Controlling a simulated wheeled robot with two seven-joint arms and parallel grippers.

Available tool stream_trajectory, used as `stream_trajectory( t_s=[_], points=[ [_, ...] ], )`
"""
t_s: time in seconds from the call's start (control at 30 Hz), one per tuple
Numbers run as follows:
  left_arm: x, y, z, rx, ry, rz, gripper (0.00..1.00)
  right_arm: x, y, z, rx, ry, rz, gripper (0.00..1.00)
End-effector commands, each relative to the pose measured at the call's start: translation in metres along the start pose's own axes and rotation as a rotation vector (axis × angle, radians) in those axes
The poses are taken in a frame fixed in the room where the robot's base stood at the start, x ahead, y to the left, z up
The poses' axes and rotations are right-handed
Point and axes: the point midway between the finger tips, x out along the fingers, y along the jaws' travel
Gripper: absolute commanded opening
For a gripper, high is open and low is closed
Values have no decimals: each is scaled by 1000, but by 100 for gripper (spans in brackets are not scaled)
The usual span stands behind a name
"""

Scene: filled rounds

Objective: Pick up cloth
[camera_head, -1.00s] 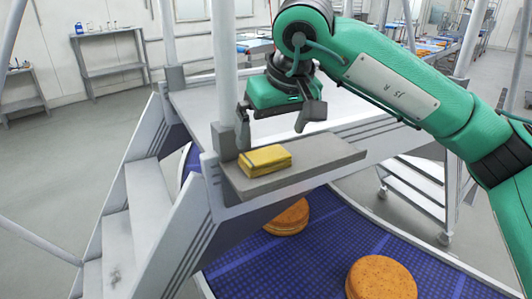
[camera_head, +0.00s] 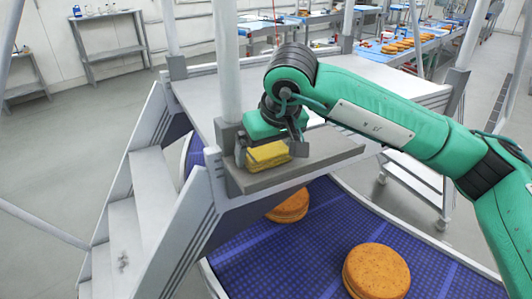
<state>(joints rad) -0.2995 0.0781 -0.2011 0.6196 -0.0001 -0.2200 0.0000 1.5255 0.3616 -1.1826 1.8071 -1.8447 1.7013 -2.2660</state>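The cloth (camera_head: 267,155) is a folded yellow pad. It lies on the grey shelf (camera_head: 325,155) at the edge of the raised platform, beside a white post. My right gripper (camera_head: 270,150) is lowered over the cloth, with one finger at its left end and the other at its right end. The fingers are apart around it; whether they touch or press it I cannot tell. My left gripper does not show.
Below the shelf a blue conveyor (camera_head: 310,240) carries round orange-brown cakes, one at the front (camera_head: 377,270) and one partly under the shelf (camera_head: 288,207). Grey steps (camera_head: 150,200) stand at the left. The white post (camera_head: 228,70) rises close to my gripper.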

Motion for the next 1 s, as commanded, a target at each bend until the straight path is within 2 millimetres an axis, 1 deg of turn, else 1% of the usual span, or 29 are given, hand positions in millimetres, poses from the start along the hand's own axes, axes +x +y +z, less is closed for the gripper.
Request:
stream_trajectory(
  t_s=[0.03, 0.13, 0.17, 0.47, 0.67, 0.77, 0.83, 1.0],
  points=[
    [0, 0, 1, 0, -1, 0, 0, 0, 0, 0, 0, 0, 0, 86],
    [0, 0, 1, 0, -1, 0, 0, 0, 0, 0, 0, 0, 0, 67],
    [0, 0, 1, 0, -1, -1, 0, 0, 0, 0, 0, 0, 0, 64],
    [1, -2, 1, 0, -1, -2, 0, -2, 0, -1, 1, 1, 0, 64],
    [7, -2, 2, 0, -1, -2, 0, -12, 0, -6, 1, 4, 1, 64],
    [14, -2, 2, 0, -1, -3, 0, -25, 0, -11, 1, 5, 1, 64],
    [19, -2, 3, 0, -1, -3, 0, -38, 0, -17, 2, 6, 2, 64],
    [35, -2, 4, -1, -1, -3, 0, -82, 0, -34, 2, 6, 1, 64]
  ],
)
